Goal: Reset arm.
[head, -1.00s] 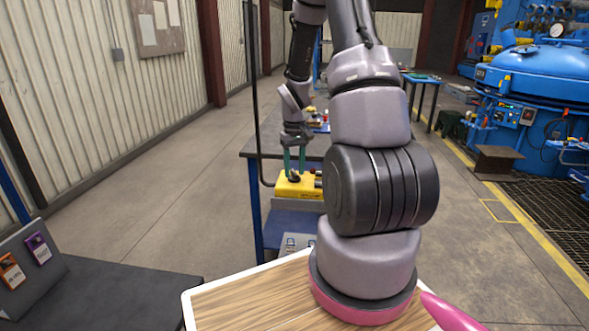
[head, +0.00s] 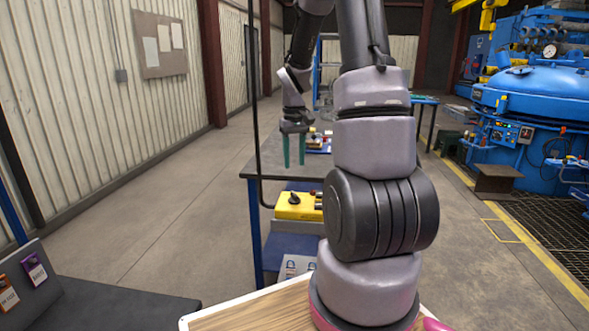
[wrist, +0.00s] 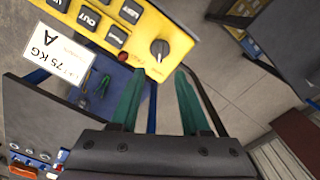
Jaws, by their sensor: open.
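My gripper (head: 294,150) has two green fingers that point down, spread apart with nothing between them. It hangs in the air above the yellow control box (head: 297,206) at the near end of the workbench. In the wrist view my gripper (wrist: 158,85) is open, and the yellow box (wrist: 135,28) with dark buttons and a black knob lies past the fingertips. My arm comes down from the top of the head view, and its thick lower links hide part of the workbench.
The dark workbench (head: 236,173) with blue legs stands ahead. A white label reading 75 KG (wrist: 45,63) shows in the wrist view. A blue furnace (head: 540,95) stands at right, and a dark surface with tags (head: 105,308) lies at lower left. The floor at left is clear.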

